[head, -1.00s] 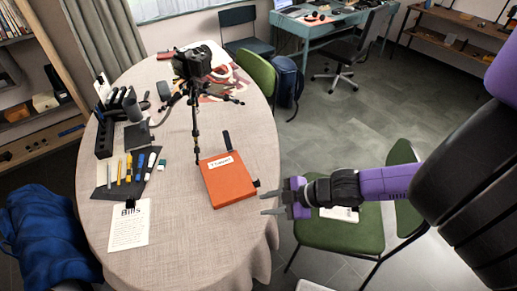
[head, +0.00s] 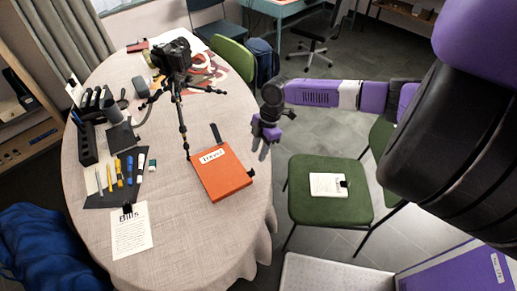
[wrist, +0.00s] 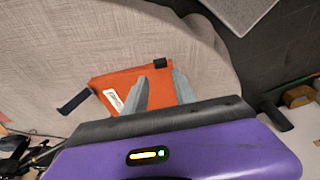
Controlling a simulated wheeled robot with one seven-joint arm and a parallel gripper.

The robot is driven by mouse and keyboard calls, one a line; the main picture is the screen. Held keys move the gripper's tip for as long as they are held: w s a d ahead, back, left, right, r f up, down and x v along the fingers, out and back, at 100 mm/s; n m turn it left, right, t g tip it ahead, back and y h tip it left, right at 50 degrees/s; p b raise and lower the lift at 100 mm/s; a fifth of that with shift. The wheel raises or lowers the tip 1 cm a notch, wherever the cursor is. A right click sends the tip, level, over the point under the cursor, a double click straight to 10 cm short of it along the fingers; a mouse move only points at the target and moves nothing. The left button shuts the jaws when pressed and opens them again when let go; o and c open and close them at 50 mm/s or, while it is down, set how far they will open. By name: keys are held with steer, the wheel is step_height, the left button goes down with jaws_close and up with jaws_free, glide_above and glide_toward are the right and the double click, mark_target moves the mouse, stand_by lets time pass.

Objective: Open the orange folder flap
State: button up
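The orange folder (head: 222,177) lies closed on the round table, with a white label on its top near the far edge. A black clip sits at its right edge, seen at the folder's edge in the wrist view. The folder also shows in the wrist view (wrist: 121,82), partly hidden behind my fingers. My gripper is open and empty.
A camera on a tripod (head: 177,75) stands just behind the folder. A dark strip (head: 215,132) lies at its far edge. Pens on a dark mat (head: 117,178) and a paper sheet (head: 131,230) lie left. A green chair (head: 325,205) stands right.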

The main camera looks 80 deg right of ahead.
steer(key=shift+b+x, duration=2.2)
steer(key=shift+x, duration=2.05)
steer(key=c, duration=0.4)
